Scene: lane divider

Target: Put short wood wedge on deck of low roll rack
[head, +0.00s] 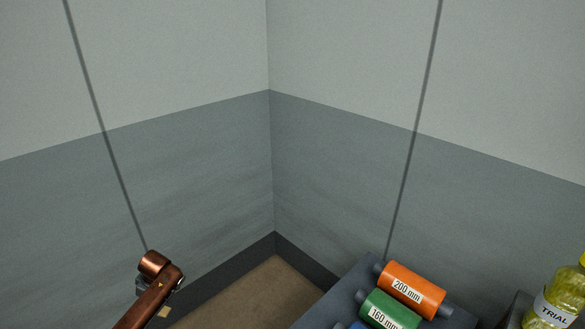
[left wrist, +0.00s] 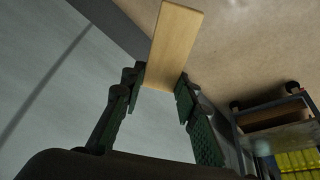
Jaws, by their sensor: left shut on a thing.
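My left gripper (left wrist: 160,92) is shut on a pale wood wedge (left wrist: 174,40), its dark green fingers on either side of it in the left wrist view. The wedge sticks out past the fingertips. A dark grey rack (head: 341,301) stands at the lower right, bearing an orange roll marked 200 mm (head: 418,290), a green roll marked 160 mm (head: 385,312) and part of a blue one. My right gripper is out of view.
A bottle of yellow liquid labelled TRIAL (head: 562,303) is at the right edge. Grey walls meet in a corner behind a brown floor (head: 250,298), clear between my left arm and the rack. The left wrist view shows a low framed structure (left wrist: 275,115) at right.

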